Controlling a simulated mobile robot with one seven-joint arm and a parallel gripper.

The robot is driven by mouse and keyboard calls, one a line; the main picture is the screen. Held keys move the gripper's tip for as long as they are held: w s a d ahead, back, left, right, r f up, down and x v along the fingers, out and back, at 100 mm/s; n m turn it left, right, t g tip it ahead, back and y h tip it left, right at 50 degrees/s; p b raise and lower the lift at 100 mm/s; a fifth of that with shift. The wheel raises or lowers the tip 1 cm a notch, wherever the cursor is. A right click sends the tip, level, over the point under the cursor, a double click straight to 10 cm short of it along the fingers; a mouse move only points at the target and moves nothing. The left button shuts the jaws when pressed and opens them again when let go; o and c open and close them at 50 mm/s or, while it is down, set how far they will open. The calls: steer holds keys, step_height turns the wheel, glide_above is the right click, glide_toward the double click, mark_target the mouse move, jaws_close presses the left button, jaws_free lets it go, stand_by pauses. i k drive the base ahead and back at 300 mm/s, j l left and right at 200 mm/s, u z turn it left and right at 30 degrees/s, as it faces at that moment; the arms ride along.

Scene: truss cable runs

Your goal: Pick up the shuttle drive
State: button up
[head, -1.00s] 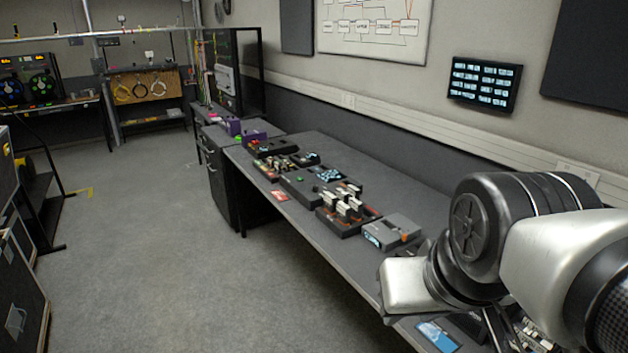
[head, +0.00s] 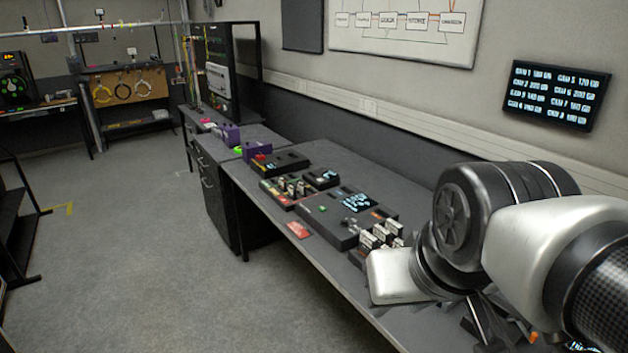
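I cannot tell which thing is the shuttle drive. Several dark devices stand in a row along the long grey bench (head: 272,218): a black box with a red button (head: 279,162), a larger dark console with a lit screen (head: 350,206), and a unit with upright pale modules (head: 383,236), partly hidden by my arm. My gripper (head: 482,322) is at the lower right above the near bench, mostly hidden under my wrist. Dark finger-like parts show there, but not whether they are open or shut.
Purple holders (head: 256,151) stand at the bench's far end, by a cabinet with drawers (head: 207,183). A red card (head: 299,230) lies near the bench's front edge. A lit wall display (head: 556,95) hangs at right. The floor (head: 150,255) left of the bench is clear.

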mark_target(383, 236)
steer(key=i+j, duration=0.4)
steer(key=i, duration=0.2)
steer(key=i+j, duration=0.35)
steer(key=i, duration=0.2)
steer(key=i+j+z, duration=0.55)
steer(key=i+j, duration=0.3)
steer(key=z, duration=0.9)
